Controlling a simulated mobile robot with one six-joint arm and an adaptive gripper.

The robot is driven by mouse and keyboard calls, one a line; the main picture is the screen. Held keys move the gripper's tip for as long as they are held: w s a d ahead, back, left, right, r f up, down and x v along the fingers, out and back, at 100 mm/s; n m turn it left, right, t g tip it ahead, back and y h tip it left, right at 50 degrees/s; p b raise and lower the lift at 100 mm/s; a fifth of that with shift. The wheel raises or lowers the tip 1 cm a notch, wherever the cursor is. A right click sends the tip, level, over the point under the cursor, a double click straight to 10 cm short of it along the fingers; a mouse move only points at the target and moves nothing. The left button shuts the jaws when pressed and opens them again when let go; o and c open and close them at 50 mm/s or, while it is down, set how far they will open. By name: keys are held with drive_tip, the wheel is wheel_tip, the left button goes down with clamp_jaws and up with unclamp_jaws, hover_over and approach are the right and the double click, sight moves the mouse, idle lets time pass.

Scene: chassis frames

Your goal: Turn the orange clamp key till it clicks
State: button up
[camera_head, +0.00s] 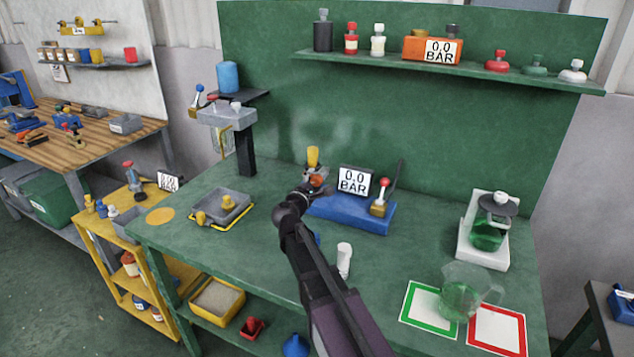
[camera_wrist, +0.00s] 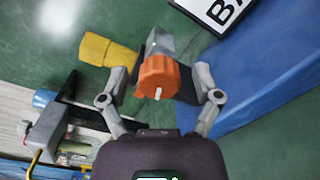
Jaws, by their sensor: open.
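The orange clamp key (camera_wrist: 163,74) is a ribbed round knob with a short white mark at its lower edge in the wrist view. A grey block (camera_wrist: 160,40) and a yellow part (camera_wrist: 105,51) are behind it. My gripper (camera_wrist: 160,82) is open, one finger on each side of the key, with visible gaps. In the head view the key (camera_head: 318,181) is a small orange patch, partly hidden by my gripper (camera_head: 308,190). It is at the left end of the blue base (camera_head: 345,213), below a yellow upright part (camera_head: 313,156).
A gauge reading 0.0 BAR (camera_head: 355,181) and a red-knobbed lever (camera_head: 385,186) stand on the blue base. A white cylinder (camera_head: 344,260) stands close to my arm. A grey tray (camera_head: 222,206) is left, and a jug of green liquid (camera_head: 462,292) is right on the green bench (camera_head: 390,260).

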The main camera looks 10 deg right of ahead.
clamp_jaws()
drive_tip(key=shift+m, duration=0.4)
drive_tip(key=m, duration=1.1)
idle(0.4)
idle(0.4)
unclamp_jaws()
